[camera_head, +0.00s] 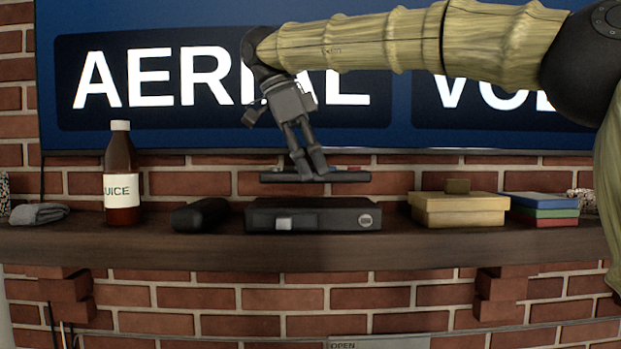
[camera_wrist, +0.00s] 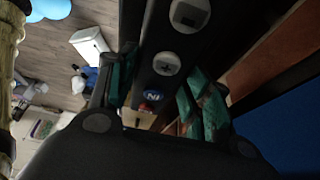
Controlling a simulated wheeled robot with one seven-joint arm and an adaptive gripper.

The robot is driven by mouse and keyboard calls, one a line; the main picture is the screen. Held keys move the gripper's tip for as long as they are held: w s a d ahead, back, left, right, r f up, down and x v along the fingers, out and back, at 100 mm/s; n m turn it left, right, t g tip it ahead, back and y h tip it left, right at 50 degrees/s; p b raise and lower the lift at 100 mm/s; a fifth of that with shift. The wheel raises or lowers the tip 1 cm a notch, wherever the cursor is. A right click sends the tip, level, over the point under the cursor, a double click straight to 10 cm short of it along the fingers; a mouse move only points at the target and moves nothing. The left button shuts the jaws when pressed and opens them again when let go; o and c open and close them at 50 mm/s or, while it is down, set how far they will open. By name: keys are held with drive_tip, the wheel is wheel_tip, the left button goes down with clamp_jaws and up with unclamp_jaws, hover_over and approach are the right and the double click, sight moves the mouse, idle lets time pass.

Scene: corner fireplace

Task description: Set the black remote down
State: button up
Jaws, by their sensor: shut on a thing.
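The black remote (camera_head: 342,176) is held level above a flat black box (camera_head: 340,218) on the wooden mantel shelf. A strip of brick shows between the remote and the box, so they look apart. My gripper (camera_head: 308,165) points down and is shut on the remote near its middle. In the wrist view the remote (camera_wrist: 172,42) lies between the two fingers of my gripper (camera_wrist: 160,95), with light, dark and coloured buttons on its face. The fingers hide part of it.
On the shelf (camera_head: 420,242) stand a juice bottle (camera_head: 121,178), a grey cloth (camera_head: 38,214), a dark rounded case (camera_head: 200,215), a yellow box (camera_head: 459,209) with a small block on top, and stacked books (camera_head: 543,211). A large screen (camera_head: 400,130) is close behind my arm.

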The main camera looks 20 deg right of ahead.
sight(309, 183)
drive_tip(key=shift+w+a+f, duration=0.1)
drive_tip(key=shift+w+f, duration=0.1)
drive_tip(key=shift+f, duration=0.3)
drive_tip(key=shift+w+f, duration=0.2)
drive_tip(key=shift+f, duration=0.3)
drive_tip(key=shift+s+f+p, duration=0.15)
drive_tip(key=shift+f+p, duration=0.15)
drive_tip(key=shift+p, duration=0.2)
drive_tip(key=shift+s+d+f, duration=0.2)
drive_tip(key=shift+s+f, duration=0.1)
drive_tip(key=shift+s, duration=0.05)
drive_tip(key=shift+w+a+f, duration=0.15)
drive_tip(key=shift+w+a, duration=0.05)
drive_tip(key=shift+w, duration=0.1)
drive_tip(key=o, duration=1.2)
drive_tip(key=shift+s+d, duration=0.1)
drive_tip(key=shift+d, duration=0.05)
